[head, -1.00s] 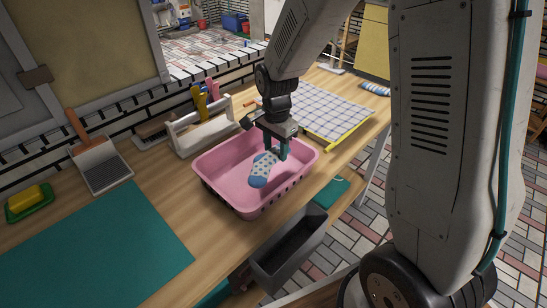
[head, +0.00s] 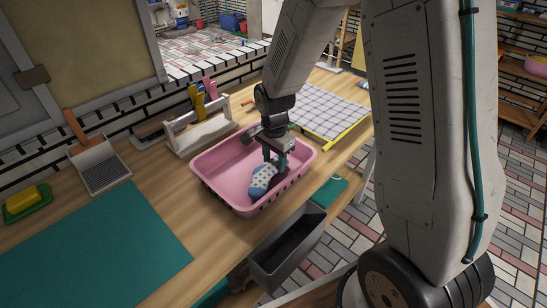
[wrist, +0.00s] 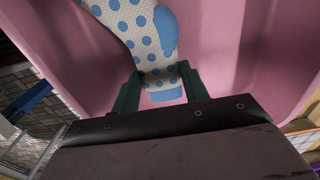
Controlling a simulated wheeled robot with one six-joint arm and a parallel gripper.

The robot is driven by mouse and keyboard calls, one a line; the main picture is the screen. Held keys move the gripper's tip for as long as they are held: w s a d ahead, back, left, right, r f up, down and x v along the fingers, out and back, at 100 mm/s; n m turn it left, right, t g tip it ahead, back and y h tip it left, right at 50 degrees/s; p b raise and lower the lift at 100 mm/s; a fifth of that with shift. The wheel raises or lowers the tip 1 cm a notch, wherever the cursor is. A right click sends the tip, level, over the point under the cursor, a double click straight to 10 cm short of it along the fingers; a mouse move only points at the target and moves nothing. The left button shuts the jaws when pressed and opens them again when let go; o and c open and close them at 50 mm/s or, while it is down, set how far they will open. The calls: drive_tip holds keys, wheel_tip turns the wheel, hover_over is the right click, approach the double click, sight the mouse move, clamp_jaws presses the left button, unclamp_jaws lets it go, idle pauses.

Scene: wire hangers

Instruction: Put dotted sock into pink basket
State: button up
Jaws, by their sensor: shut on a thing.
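The dotted sock (head: 262,180) is pale with blue dots and a blue toe, heel and cuff. My gripper (head: 275,161) is shut on it near the cuff and sits inside the pink basket (head: 216,197), below the rim line in the head view. In the wrist view the sock (wrist: 146,38) passes between the two dark green fingers, with pink basket walls around it. I cannot tell whether the sock touches the basket floor.
A checked cloth (head: 327,112) lies to the right and a teal mat (head: 90,245) to the left. A dark grey bin (head: 287,250) is below the table's front edge.

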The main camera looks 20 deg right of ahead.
drive_tip(key=o, duration=1)
drive_tip(key=shift+c, duration=0.2)
wheel_tip(320, 180, up, 12)
drive_tip(key=r, duration=0.1)
drive_tip(key=s+r+n, duration=0.4)
drive_tip(key=s, duration=0.5)
drive_tip(key=s+d+r+n, duration=0.1)
drive_tip(key=s+r+n, duration=0.3)
drive_tip(key=s, duration=0.4)
drive_tip(key=s+r+n+t, duration=0.1)
drive_tip(key=s+r+n, duration=0.3)
drive_tip(key=s, duration=0.5)
drive_tip(key=shift+s+d+n, duration=0.3)
drive_tip(key=shift+d+n, duration=0.1)
drive_tip(key=shift+n, duration=0.4)
